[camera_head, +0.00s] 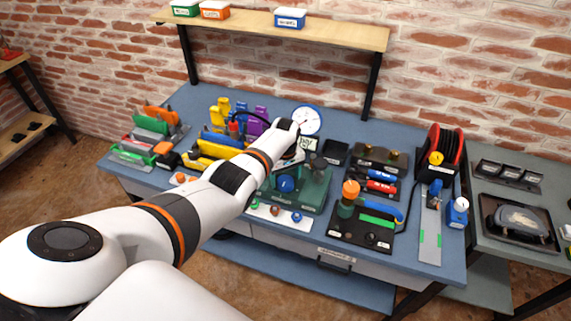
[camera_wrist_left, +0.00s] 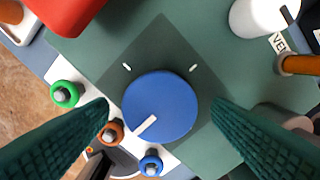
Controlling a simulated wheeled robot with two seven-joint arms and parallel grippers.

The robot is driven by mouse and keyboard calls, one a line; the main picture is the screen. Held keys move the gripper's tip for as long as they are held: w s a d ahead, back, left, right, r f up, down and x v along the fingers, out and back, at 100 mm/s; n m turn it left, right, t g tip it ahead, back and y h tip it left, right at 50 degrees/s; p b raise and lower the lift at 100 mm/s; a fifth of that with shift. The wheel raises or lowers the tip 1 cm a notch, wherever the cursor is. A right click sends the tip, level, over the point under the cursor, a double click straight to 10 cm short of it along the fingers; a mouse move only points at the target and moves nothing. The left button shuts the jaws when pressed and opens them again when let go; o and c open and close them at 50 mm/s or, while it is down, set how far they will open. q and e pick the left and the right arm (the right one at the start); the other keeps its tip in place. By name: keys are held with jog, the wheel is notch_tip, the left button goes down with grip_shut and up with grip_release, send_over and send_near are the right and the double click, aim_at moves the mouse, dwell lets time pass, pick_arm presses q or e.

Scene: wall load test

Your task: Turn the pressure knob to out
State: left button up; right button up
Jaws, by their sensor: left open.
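The pressure knob is a round blue disc (camera_wrist_left: 172,98) on a dark square plate in the left wrist view. A white pointer line on it points to the lower left. Two white ticks sit beyond its upper-left and upper-right edges. It also shows as a blue spot (camera_head: 286,184) on the green unit (camera_head: 313,190) in the head view. My left gripper (camera_wrist_left: 160,103) is open, with one dark green ribbed finger on each side of the knob. Gaps show between fingers and knob; their height over it is unclear. My right gripper is not in view.
Green (camera_wrist_left: 64,94), orange (camera_wrist_left: 111,133) and blue (camera_wrist_left: 151,165) fittings line a white strip beside the knob. A red block (camera_wrist_left: 68,12) and a white cylinder (camera_wrist_left: 258,14) stand close by. A white round gauge (camera_head: 307,121) stands behind. A tool board (camera_head: 345,232) lies to the right.

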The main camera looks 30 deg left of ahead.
aim_at(285, 181)
pick_arm(q)
notch_tip(285, 181, up, 11)
dwell(0.4)
dwell(0.4)
